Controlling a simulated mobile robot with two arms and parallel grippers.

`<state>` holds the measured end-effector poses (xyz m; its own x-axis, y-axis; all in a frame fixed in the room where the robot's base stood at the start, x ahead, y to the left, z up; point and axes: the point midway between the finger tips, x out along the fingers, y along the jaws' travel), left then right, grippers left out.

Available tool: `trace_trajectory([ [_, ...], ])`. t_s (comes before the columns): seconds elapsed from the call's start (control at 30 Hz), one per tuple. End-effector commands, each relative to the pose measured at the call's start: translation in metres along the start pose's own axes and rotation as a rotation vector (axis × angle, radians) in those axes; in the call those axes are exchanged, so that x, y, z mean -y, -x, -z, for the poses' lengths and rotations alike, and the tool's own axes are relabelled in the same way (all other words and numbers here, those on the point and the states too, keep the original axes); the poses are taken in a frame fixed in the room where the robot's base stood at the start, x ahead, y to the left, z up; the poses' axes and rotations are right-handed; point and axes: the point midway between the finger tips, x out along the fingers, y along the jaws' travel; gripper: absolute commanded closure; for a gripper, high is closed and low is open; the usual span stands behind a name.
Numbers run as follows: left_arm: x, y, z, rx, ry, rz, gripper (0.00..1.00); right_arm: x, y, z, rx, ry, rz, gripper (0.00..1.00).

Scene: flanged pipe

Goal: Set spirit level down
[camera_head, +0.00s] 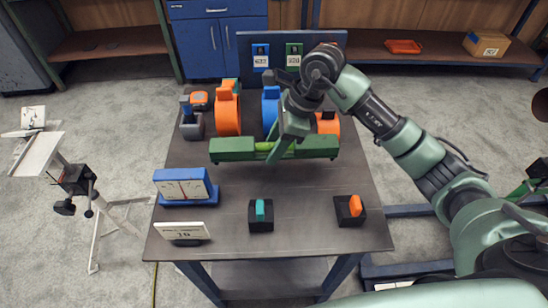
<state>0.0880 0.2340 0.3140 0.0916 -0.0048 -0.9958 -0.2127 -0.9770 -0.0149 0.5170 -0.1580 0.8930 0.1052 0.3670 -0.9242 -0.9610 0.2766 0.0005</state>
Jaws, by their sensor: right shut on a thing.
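The spirit level is a long green bar (232,150) with a lighter vial section near its middle. It lies crosswise over the far half of the dark table (320,195), in front of the orange and blue ring-shaped parts. My right gripper (278,152) comes down from above and is shut on the level around its middle. The fingertips partly cover the bar. I cannot tell whether the level touches the table or is held just above it. My left gripper is not in view.
Orange (228,113) and blue (270,108) rings stand behind the level. A blue gauge box (184,186), a white number card (182,231) and two black blocks with teal (261,216) and orange (350,211) pieces stand nearer. The table's middle between them is clear.

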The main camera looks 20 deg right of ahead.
Motion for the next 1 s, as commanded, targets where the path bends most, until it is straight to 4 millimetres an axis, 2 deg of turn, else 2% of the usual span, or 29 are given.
trace_trajectory([
  [0.27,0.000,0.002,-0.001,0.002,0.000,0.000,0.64,0.000,-0.018,0.007,0.003,-0.001,-0.001,1.00],
  [0.5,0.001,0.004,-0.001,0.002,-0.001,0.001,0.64,0.000,-0.048,0.019,0.002,0.000,0.000,1.00],
  [0.83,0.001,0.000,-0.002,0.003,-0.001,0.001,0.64,0.001,-0.052,0.021,0.002,0.002,0.002,1.00],
  [0.87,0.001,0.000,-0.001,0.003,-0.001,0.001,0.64,0.000,-0.053,0.022,0.000,0.001,0.000,0.54],
  [0.93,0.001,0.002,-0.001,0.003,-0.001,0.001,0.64,0.000,-0.052,0.021,0.000,0.001,0.000,0.35],
  [1.0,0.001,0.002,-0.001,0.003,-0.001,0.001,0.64,0.000,-0.052,0.021,0.000,0.001,0.000,0.35],
])
